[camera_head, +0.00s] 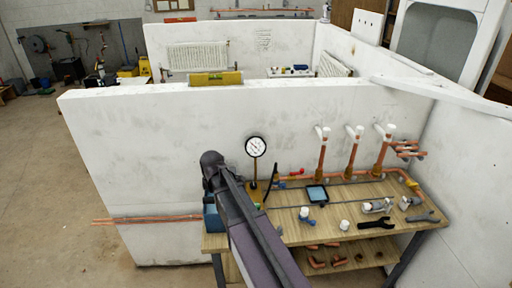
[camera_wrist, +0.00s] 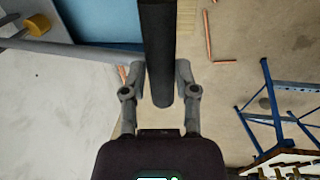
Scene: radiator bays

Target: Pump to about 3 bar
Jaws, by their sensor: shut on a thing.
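My gripper (camera_wrist: 160,80) is shut on a black pump handle (camera_wrist: 158,35) in the wrist view, with one finger on each side of the bar. The blue pump tank (camera_wrist: 103,20) lies beside the handle there, and it shows partly behind my arm at the bench's left end in the head view (camera_head: 212,217). A round white pressure gauge (camera_head: 255,147) stands upright on a stem above the bench. Its needle is too small to read surely. My arm hides the gripper and most of the pump in the head view.
The wooden bench (camera_head: 345,195) holds copper pipes with white-topped valves (camera_head: 355,133), a small dark tablet (camera_head: 317,194), fittings and a black wrench (camera_head: 377,223). A white wall (camera_head: 150,150) stands behind it. Floor is open to the left.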

